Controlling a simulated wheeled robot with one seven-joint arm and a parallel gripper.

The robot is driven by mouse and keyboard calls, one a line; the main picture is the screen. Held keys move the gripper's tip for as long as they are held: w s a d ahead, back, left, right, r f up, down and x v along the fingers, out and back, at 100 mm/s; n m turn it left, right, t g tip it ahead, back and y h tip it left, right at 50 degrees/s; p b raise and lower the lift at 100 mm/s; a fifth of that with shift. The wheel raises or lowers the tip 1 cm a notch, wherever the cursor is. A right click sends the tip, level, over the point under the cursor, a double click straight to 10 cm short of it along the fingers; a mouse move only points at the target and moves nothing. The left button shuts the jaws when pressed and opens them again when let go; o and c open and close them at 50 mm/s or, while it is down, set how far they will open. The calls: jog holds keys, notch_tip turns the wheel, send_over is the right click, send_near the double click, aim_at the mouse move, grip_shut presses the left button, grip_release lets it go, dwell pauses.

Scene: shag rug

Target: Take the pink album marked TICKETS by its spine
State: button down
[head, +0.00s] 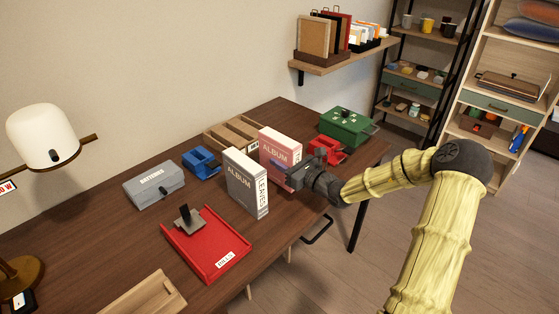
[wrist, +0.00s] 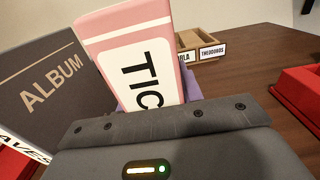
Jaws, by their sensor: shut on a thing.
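The pink album (head: 279,150) stands upright on the brown desk, with "ALBUM" on its cover in the head view. Its spine faces the wrist camera and shows a white label reading "TIC" (wrist: 144,75); the rest of the label is hidden behind my gripper. My gripper (head: 296,178) is at the spine and shut on the album. In the wrist view the gripper body hides the fingertips and the lower spine. The grey album marked LEAVES (head: 243,182) stands upright just left of the pink one, and it also shows in the wrist view (wrist: 40,85).
A red holder (head: 325,150) and a green box (head: 345,126) stand to the right. A wooden tray (head: 233,133) is behind, a blue holder (head: 201,163) and a grey box (head: 153,186) to the left. A red tray (head: 205,250) lies in front. Bare desk shows at left.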

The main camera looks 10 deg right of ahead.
aim_at(283, 140)
jog(key=shift+r, duration=0.1)
notch_tip(283, 140, up, 10)
jog(key=shift+p, duration=1.05)
